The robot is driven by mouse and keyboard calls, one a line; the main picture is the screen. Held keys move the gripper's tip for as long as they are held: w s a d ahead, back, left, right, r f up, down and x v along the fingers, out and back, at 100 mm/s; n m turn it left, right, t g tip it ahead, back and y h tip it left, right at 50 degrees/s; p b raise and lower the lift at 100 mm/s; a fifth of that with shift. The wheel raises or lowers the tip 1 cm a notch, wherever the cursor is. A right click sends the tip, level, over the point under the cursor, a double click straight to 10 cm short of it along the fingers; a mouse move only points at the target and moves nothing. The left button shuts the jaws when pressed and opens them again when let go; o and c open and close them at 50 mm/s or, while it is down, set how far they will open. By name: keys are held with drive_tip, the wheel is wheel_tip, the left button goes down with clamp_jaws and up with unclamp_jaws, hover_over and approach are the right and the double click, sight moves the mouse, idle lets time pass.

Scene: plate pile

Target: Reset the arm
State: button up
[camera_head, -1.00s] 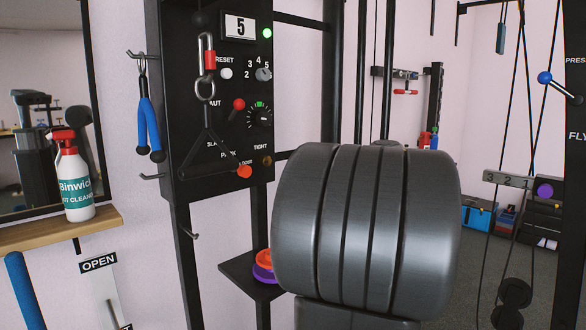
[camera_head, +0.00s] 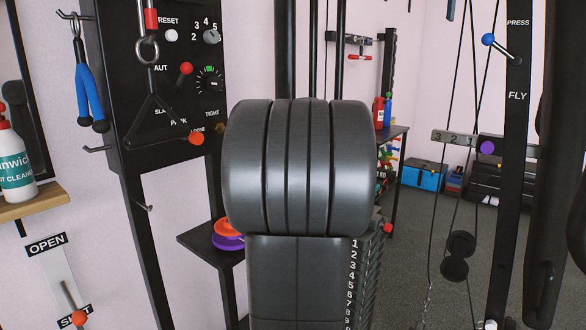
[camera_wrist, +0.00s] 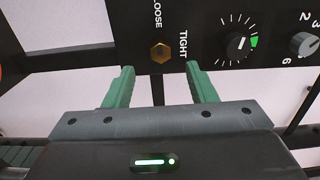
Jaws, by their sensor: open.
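My gripper (camera_wrist: 158,75) shows in the wrist view. Its two green fingers are apart with nothing between them. They point towards the black control panel (camera_wrist: 130,35), near a brass knob (camera_wrist: 161,52) between the words LOOSE and TIGHT. I cannot tell the gap to the panel. In the head view the fingers do not show. A large dark ribbed cylinder (camera_head: 250,165) fills the middle there and covers part of what lies behind it.
The control panel also shows in the head view (camera_head: 130,70), with a hanging black triangle handle (camera_head: 150,110). A shelf (camera_head: 190,240) holds orange and purple discs (camera_head: 227,236). A spray bottle (camera_head: 14,165) stands left. A numbered stack (camera_head: 358,275) is behind the cylinder. Grey floor (camera_head: 405,250) is open right.

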sight(220, 128)
drive_tip(key=x, duration=0.6)
drive_tip(key=shift+w+a, duration=0.2)
drive_tip(key=shift+a, duration=0.1)
drive_tip(key=shift+d, duration=0.1)
